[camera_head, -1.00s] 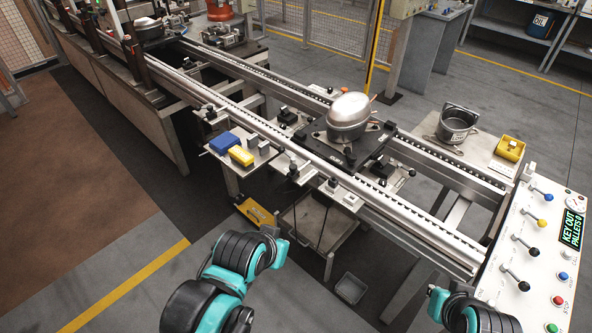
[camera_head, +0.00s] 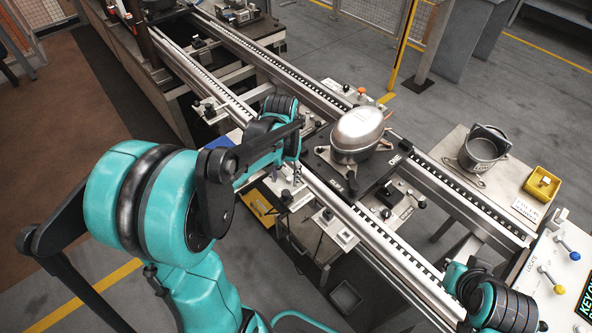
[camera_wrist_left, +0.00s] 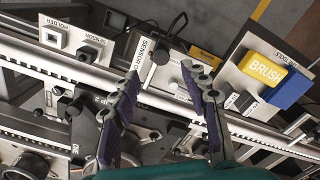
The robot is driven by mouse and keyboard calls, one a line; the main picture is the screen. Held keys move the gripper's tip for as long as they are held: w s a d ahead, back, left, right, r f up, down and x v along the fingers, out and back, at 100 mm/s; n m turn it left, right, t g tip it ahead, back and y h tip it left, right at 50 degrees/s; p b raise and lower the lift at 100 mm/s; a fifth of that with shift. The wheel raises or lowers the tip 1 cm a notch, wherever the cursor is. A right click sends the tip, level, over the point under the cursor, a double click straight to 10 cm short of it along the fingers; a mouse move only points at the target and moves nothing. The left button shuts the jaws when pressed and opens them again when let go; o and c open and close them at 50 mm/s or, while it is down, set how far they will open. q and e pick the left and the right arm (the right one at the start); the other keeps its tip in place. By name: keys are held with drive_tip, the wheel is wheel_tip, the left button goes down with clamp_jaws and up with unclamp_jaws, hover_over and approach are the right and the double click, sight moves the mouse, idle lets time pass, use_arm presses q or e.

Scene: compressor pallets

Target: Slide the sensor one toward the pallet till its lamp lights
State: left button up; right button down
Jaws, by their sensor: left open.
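In the left wrist view a white plate lettered SENSOR (camera_wrist_left: 143,54), its number too small to read surely, lies near my left fingertips. My left gripper (camera_wrist_left: 163,72) is open over the rail, its two dark fingers apart with no object clearly held. In the head view the left gripper (camera_head: 288,175) hangs at the near rail, left of the compressor pallet (camera_head: 322,158). The silver compressor (camera_head: 357,133) sits on that pallet. The sensor's body is partly hidden by the gripper, and I cannot tell whether a lamp is lit.
A second plate lettered SENSOR (camera_wrist_left: 95,41) and a HOLDER plate (camera_wrist_left: 58,31) lie left in the wrist view. A yellow BRUSH block (camera_wrist_left: 262,68) and a blue block (camera_wrist_left: 293,86) sit on a side shelf. The near rail (camera_head: 370,232) runs beside the pallet.

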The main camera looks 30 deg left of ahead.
sight(286, 192)
use_arm(q)
drive_tip(key=shift+w+a+f, duration=0.15)
drive_tip(key=shift+w+f, duration=0.05)
drive_tip(key=shift+f, duration=0.05)
wheel_tip(286, 192, down, 7)
drive_tip(key=b, duration=0.3)
drive_tip(key=shift+s+f, duration=0.15)
drive_tip(key=shift+f, duration=0.05)
